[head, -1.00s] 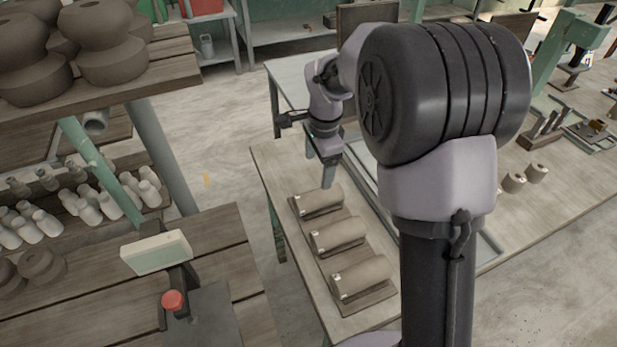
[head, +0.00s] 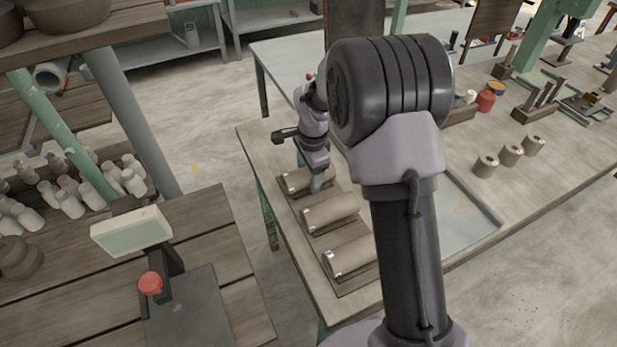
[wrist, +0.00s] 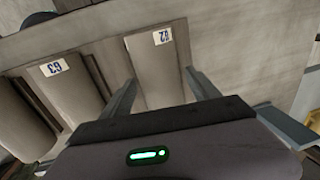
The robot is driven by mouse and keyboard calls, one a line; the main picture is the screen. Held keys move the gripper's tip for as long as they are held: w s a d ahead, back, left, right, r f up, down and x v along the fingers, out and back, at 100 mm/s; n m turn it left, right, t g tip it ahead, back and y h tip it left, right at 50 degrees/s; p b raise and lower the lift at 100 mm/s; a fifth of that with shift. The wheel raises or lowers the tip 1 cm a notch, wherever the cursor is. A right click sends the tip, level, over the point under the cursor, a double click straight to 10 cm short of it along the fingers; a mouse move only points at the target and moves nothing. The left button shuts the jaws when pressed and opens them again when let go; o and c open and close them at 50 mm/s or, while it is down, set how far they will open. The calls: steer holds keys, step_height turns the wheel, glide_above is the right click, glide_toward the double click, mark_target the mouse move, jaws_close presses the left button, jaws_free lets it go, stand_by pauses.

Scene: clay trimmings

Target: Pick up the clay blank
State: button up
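Three grey-brown clay blanks lie side by side on a dark board in the head view: a near one (head: 350,257), a middle one (head: 331,213) and a far one (head: 296,182). My gripper (head: 317,183) is down at the far blank and partly hides it. In the wrist view, my gripper (wrist: 161,76) is open, its two fingers spread on either side of a blank labelled 62 (wrist: 153,72). I cannot tell whether the fingers touch its sides. A neighbouring blank labelled 63 (wrist: 68,91) lies to the left.
The board (head: 290,206) rests on a wooden table (head: 262,150). Several small cylinders (head: 511,155) stand farther right. A workbench with a scale (head: 131,231) is at the left, beside a shelf of white bottles. Floor shows between bench and table.

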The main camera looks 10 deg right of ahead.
jaws_close()
